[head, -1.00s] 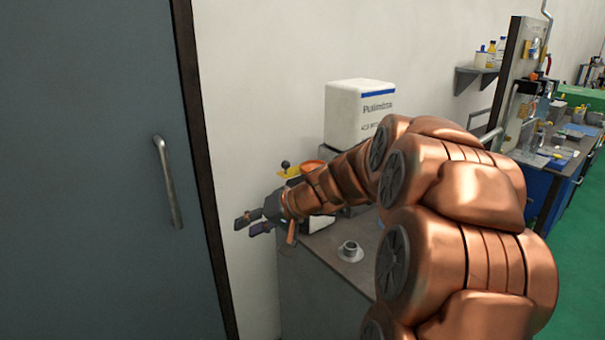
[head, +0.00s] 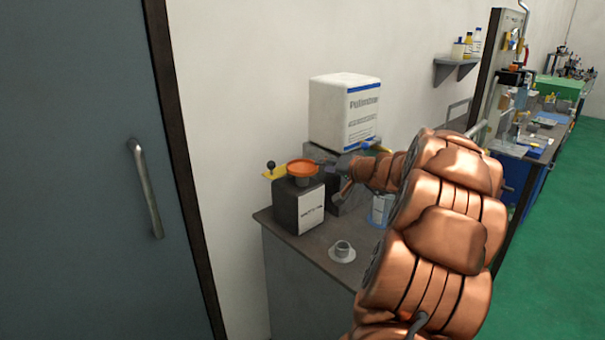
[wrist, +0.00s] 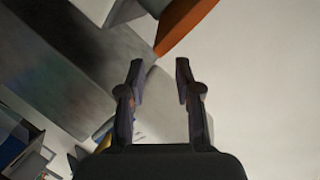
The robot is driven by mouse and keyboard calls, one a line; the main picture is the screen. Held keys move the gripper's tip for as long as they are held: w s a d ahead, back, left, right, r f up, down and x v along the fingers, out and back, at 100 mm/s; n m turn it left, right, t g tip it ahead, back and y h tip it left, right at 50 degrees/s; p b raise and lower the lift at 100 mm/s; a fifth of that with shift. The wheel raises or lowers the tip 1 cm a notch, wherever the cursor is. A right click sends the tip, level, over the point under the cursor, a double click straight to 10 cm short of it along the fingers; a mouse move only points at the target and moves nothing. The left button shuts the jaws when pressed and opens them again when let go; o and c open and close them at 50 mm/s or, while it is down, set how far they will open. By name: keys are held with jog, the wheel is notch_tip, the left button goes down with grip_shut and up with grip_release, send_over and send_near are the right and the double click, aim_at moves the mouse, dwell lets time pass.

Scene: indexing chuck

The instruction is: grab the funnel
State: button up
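The orange funnel (head: 302,168) sits on top of a dark box-shaped unit (head: 299,207) with a white label, at the back left of the bench. My gripper (head: 343,178) is just right of the funnel in the head view, apart from it as far as I can tell. In the wrist view, my gripper (wrist: 158,72) is open with nothing between its fingers. An orange edge (wrist: 187,22), seemingly the funnel, shows there beyond the fingertips at the top.
A white container (head: 340,112) stands on a grey block behind the gripper. A small grey flanged part (head: 343,251) lies on the bench (head: 310,262) in front. A yellow piece (head: 273,174) with a black knob is left of the funnel. A grey door (head: 85,190) is at far left.

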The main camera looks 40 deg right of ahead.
aim_at(312, 164)
jog(key=p+x, duration=0.1)
jog(key=x, duration=0.2)
jog(key=shift+w+a+p, duration=0.1)
jog(key=shift+a+p, duration=0.15)
jog(key=shift+p, duration=0.05)
jog(key=shift+x, duration=0.85)
jog(key=shift+c, duration=0.2)
grip_shut()
